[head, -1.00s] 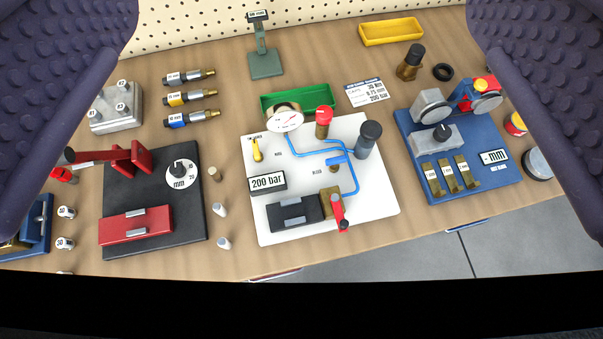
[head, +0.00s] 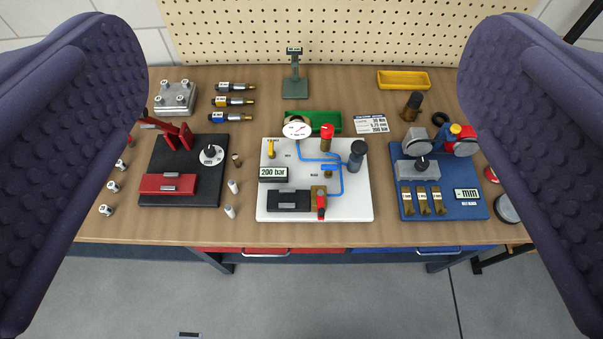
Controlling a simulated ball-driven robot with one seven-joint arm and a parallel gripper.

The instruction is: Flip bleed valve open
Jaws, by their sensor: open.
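A white board (head: 350,207) lies on the bench in the middle of the head view. A small blue lever (head: 328,167) sits on it beside the blue tubing, near a tiny label that seems to read "BLEED"; it appears to lie crosswise. A red lever (head: 321,203) on a brass block stands at the board's front, pointing toward me. A yellow lever (head: 271,148) is at the back left. The board also holds a gauge (head: 297,130), a red knob (head: 326,131) and a "200 bar" display (head: 273,174). My gripper (head: 301,60) is wide open and empty, apart from the board.
A black board (head: 185,198) with a red press stands left, and a blue board (head: 470,209) with gauges stands right. Small cylinders (head: 230,211) stand between the black and white boards. A green tray (head: 318,118) and the pegboard (head: 350,30) are behind. Floor is open in front.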

